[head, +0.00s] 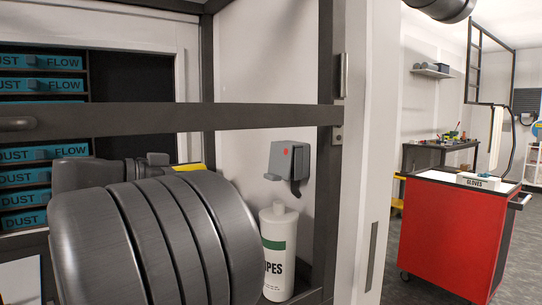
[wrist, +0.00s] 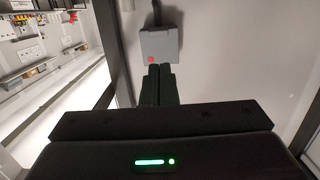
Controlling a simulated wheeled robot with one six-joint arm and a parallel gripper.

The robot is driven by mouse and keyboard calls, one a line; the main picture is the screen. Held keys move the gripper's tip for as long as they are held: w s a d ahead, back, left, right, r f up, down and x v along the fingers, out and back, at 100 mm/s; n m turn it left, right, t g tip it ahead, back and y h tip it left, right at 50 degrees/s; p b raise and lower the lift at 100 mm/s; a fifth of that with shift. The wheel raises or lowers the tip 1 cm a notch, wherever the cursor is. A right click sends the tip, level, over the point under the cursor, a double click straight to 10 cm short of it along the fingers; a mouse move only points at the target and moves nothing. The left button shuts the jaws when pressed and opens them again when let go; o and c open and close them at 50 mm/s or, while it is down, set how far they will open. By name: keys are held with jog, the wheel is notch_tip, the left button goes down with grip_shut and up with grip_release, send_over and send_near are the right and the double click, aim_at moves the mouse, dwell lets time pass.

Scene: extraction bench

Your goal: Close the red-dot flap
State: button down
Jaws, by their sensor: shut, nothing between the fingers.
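The red-dot flap (head: 280,160) is a grey plate with a red dot, on a small grey unit at the light wall in the head view. A dark bracket-like part hangs at its lower right. In the wrist view the grey flap (wrist: 168,44) lies straight ahead, with its red dot near the lower left edge. My gripper (wrist: 159,70) is shut and empty, its fingertips just below the flap's near edge and close to the dot. I cannot tell whether they touch it, or how far the flap stands open. In the head view my arm hides the gripper.
A white bottle (head: 279,250) with a green band stands below the flap unit. A dark frame bar (head: 170,118) crosses in front, and a dark post (head: 326,150) stands to the right. Teal drawers (head: 40,62) are at left. A red cart (head: 447,235) stands farther right.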

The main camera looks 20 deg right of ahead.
jog(key=shift+r, duration=0.1)
jog(key=p, duration=0.2)
send_near(267, 177)
jog(key=x, duration=0.7)
jog(key=shift+r, duration=0.1)
jog(key=d+f+h+b, duration=0.1)
jog(key=b, duration=0.5)
jog(key=shift+w+f, duration=0.2)
jog(key=shift+d+t+b, duration=0.1)
jog(key=shift+t+b, duration=0.2)
jog(key=shift+b, duration=0.9)
